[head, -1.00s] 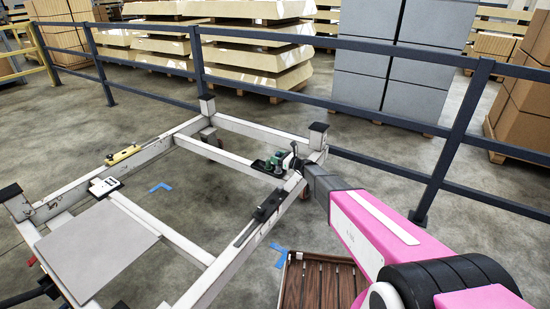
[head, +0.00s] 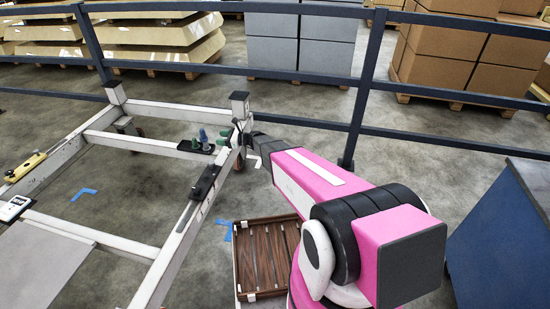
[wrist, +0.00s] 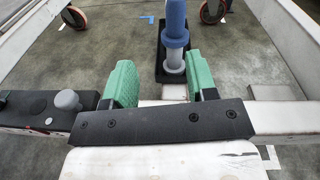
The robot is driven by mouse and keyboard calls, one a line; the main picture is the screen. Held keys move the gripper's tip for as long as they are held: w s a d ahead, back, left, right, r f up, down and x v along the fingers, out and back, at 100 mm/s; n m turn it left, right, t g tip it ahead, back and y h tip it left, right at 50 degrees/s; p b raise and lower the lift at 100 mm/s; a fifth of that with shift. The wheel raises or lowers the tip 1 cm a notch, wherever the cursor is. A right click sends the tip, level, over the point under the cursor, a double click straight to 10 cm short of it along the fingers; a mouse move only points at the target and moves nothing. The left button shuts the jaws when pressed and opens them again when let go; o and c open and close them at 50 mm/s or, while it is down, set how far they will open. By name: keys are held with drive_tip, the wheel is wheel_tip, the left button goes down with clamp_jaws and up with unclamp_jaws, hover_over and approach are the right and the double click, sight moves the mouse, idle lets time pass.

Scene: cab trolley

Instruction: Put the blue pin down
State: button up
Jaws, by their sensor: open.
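The blue pin (wrist: 175,18) stands upright, with a pale grey lower part, in a narrow black holder (wrist: 161,62). It also shows small in the head view (head: 203,136), above the holder (head: 194,148) on the white trolley frame (head: 166,144). My gripper (wrist: 161,78) is open, its two green fingers apart with nothing held between them. The pin is beyond the fingers in the wrist view, nearer the right one, and I see no contact. The exact gap in depth is hard to tell.
A black block with a grey knob (wrist: 67,100) is left of my gripper. A brown slatted tray (head: 241,268) lies on the floor beside the trolley. A dark railing (head: 310,121) runs behind, and a blue-sided box (head: 500,235) stands at right.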

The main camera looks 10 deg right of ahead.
drive_tip(key=s+d+r+n+g+h, duration=0.3)
drive_tip(key=s+d+n+h, duration=0.5)
drive_tip(key=s+d, duration=0.5)
drive_tip(key=s+d+r+n+g+h, duration=0.2)
drive_tip(key=s+d+n+h, duration=0.6)
drive_tip(key=s+d+n, duration=0.4)
drive_tip(key=s+d+r, duration=0.1)
drive_tip(key=s+d, duration=0.1)
drive_tip(key=s, duration=0.3)
drive_tip(key=shift+s+n+g, duration=0.2)
drive_tip(key=shift+n+g, duration=0.1)
drive_tip(key=shift+g, duration=0.1)
drive_tip(key=shift+c, duration=0.9)
drive_tip(key=shift+s+a, duration=0.1)
